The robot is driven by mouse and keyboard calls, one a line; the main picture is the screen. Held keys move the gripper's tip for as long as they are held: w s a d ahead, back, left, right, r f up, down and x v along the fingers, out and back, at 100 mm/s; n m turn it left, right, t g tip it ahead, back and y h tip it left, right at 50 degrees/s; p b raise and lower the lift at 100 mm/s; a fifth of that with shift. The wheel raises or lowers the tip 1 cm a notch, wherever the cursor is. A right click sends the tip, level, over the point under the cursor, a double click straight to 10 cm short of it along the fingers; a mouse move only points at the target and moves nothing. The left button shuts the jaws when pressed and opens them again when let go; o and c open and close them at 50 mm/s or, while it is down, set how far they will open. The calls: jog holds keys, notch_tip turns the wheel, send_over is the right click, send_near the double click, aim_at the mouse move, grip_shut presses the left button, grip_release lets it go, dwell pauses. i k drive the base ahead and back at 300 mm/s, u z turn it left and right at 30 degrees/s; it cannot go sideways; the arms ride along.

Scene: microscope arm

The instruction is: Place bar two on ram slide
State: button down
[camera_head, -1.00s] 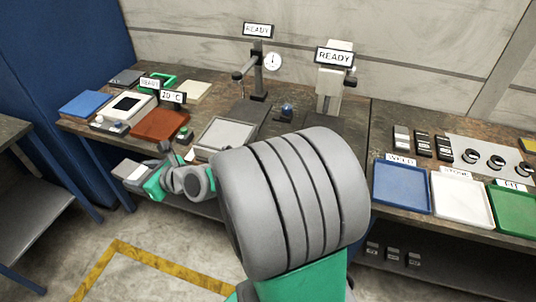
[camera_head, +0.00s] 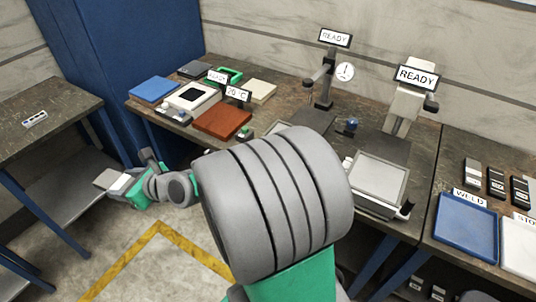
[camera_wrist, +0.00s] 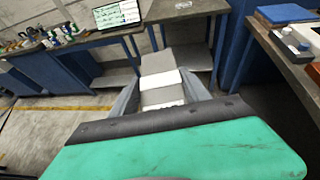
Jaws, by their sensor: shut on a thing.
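My gripper (camera_head: 118,184) is at the left in the head view, over the floor between the side table and the long bench. It is shut on a grey and white bar (camera_head: 108,178). In the wrist view the bar (camera_wrist: 160,72) sticks out between the fingers, grey at the far end and white nearer the palm; its marking is too small to read. A grey upright machine (camera_head: 402,105) with a READY sign stands at the bench's back right. A dial-gauge stand (camera_head: 325,85) is left of it. I cannot tell which part is the ram slide.
The side table (camera_head: 60,110) carries a small light item (camera_head: 35,119). The long bench holds a blue block (camera_head: 154,89), a brown-red plate (camera_head: 222,122), a grey tray-like unit (camera_head: 376,178) and a blue tray (camera_head: 465,225). My arm hides part of the bench.

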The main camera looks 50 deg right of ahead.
aim_at(377, 176)
jog(key=u, duration=0.05)
jog(key=i, duration=1.2)
jog(key=z, duration=2.85)
